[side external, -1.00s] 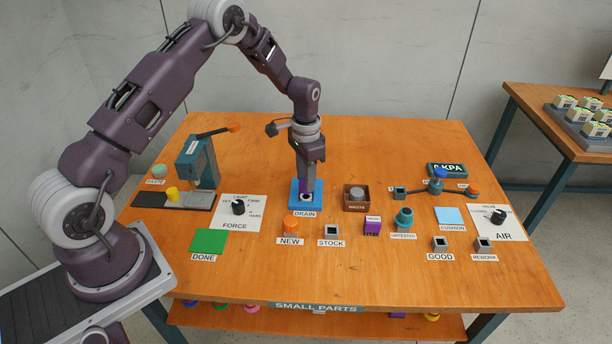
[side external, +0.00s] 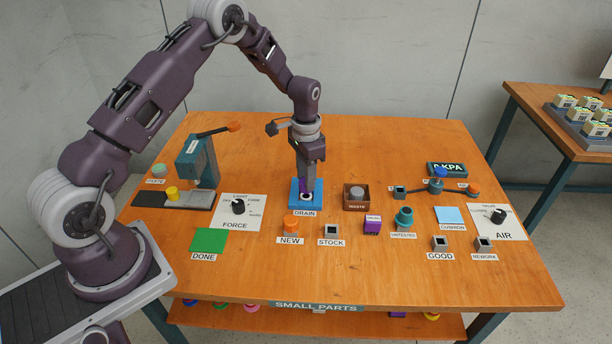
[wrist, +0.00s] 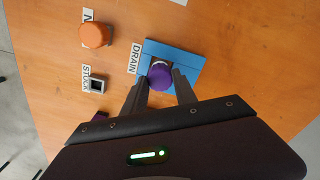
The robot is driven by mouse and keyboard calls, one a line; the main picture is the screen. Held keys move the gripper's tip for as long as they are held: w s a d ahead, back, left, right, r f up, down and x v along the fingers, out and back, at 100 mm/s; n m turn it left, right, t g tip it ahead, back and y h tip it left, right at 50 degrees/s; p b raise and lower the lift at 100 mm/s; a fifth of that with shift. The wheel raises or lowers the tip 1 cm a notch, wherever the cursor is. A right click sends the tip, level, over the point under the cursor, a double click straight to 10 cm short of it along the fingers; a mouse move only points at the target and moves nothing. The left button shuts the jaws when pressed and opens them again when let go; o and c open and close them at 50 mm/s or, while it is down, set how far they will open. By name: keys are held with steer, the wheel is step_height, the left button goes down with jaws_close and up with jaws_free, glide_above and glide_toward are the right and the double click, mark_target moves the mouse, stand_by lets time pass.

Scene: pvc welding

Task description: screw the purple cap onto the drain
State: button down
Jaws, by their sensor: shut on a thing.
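The purple cap (wrist: 159,76) sits between the fingertips of my gripper (wrist: 161,80) in the wrist view, with a finger against each side. My gripper (side external: 305,186) is shut on it and points down over the blue drain plate (side external: 317,203). The plate also shows in the wrist view (wrist: 192,61). A pale ring, seemingly the drain's fitting, shows at the cap's edge. In the side view a small white part with a dark hole (side external: 307,197) shows at the fingertips. My fingers hide most of the cap there, and I cannot tell how it is seated.
An orange cap (side external: 291,224) is on the NEW spot, beside the grey STOCK holder (side external: 331,231). The waste box (side external: 356,205) stands close on the right. The force dial (side external: 238,207) and press (side external: 197,160) are left. The front of the table is clear.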

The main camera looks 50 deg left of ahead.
steer(key=shift+f, duration=1.15)
steer(key=c, duration=0.9)
jaws_free()
step_height(320, 180, up, 7)
steer(key=shift+r, duration=0.1)
